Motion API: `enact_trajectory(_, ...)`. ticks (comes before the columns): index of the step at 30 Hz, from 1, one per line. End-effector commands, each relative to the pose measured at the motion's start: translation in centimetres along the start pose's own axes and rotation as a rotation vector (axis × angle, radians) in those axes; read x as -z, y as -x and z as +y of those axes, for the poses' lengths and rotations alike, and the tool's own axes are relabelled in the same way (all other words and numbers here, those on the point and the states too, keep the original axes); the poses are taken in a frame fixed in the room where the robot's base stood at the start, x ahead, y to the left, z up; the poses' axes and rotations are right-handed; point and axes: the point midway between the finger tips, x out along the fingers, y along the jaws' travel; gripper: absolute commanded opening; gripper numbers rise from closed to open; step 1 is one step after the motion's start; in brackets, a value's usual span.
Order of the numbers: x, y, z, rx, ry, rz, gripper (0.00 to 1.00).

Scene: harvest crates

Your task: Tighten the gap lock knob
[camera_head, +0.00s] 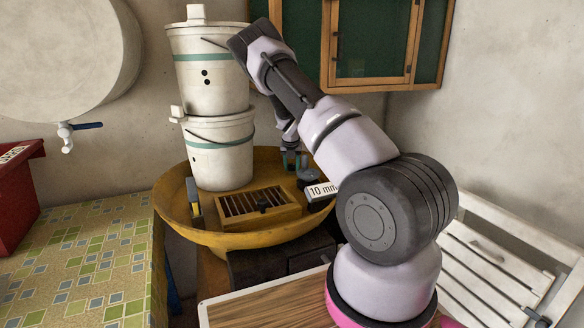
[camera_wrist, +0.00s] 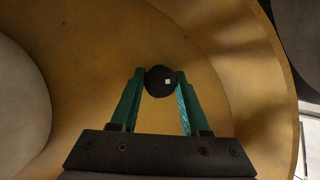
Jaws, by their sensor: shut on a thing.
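A round black knob (camera_wrist: 160,81) with a small pale square mark sits between the teal fingertips of my gripper (camera_wrist: 161,84) in the wrist view. Both fingers touch its sides, and the gripper is shut on it. In the head view my gripper (camera_head: 294,163) points down inside the yellow basin, to the right of the stacked buckets and behind the slotted yellow box (camera_head: 245,208). My arm partly hides this spot. A grey round piece (camera_head: 309,178) is close to the fingers, near a white "10 mm" label (camera_head: 322,190). Another small black knob (camera_head: 263,207) is on the slotted box.
Two stacked white buckets (camera_head: 218,150) stand in the yellow basin (camera_head: 172,205), left of my gripper. A tiled counter (camera_head: 90,255) with a red crate (camera_head: 15,195) is at left. A wooden board (camera_head: 280,303) is in front, a white slatted chair (camera_head: 490,255) at right.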

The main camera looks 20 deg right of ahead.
Motion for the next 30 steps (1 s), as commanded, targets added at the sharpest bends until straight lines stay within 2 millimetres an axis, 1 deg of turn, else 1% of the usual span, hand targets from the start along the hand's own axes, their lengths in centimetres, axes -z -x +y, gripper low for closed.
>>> enact_trajectory(9, 0.06, -0.09, 0.19, 0.115, -0.262, 0.0, 0.0)
enact_trajectory(15, -0.01, -0.05, 0.22, 0.173, -0.405, 0.0, 0.0)
enact_trajectory(22, -0.05, -0.06, 0.22, 0.218, -0.52, 0.0, 0.0)
enact_trajectory(30, -0.03, -0.03, 0.25, 0.241, -0.58, 0.001, 0.0)
